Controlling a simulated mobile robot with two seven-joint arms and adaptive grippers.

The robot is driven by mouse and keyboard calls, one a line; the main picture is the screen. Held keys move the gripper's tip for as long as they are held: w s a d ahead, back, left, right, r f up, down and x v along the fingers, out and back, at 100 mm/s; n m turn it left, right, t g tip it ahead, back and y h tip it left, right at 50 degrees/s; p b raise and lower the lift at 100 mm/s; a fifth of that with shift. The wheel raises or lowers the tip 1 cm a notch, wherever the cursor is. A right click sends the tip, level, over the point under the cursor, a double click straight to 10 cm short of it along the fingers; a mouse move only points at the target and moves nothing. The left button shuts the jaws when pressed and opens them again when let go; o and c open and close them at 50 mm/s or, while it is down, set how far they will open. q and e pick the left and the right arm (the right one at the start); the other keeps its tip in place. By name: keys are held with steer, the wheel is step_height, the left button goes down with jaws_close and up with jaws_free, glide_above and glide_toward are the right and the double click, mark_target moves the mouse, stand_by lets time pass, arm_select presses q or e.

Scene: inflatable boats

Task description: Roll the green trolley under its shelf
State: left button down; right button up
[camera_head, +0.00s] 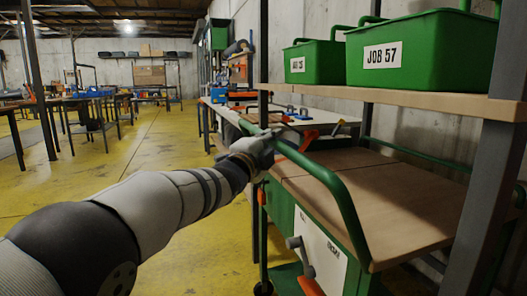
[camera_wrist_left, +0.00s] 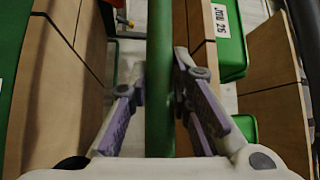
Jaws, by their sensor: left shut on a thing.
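The green trolley has a wooden top (camera_head: 375,200) and a green tube handle (camera_head: 338,190) along its near side. My left gripper (camera_head: 264,148) is at the handle's far part, at the end of my outstretched left arm. In the left wrist view the green tube (camera_wrist_left: 160,80) runs between the two fingers of the gripper (camera_wrist_left: 158,85), which is shut on it. The shelf's wooden board (camera_head: 410,98) is above the trolley top, between dark posts (camera_head: 487,180). The handle side stands out in front of the board. My right gripper is out of view.
Green bins labelled JOB 57 (camera_head: 425,50) and a smaller one (camera_head: 315,62) stand on the shelf. A workbench (camera_head: 230,108) with tools lies beyond the trolley. Grey and orange tools (camera_head: 300,250) hang at the trolley's front. The yellow floor (camera_head: 130,150) at left is open.

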arm_select(q)
steer(key=shift+d+r, duration=0.1)
steer(key=shift+d, duration=0.05)
steer(key=c, duration=1.9)
jaws_free()
steer(key=o, duration=0.5)
steer(key=shift+d, duration=0.2)
steer(key=shift+c, duration=0.2)
steer(key=shift+a, duration=0.1)
steer(key=v, duration=1.2)
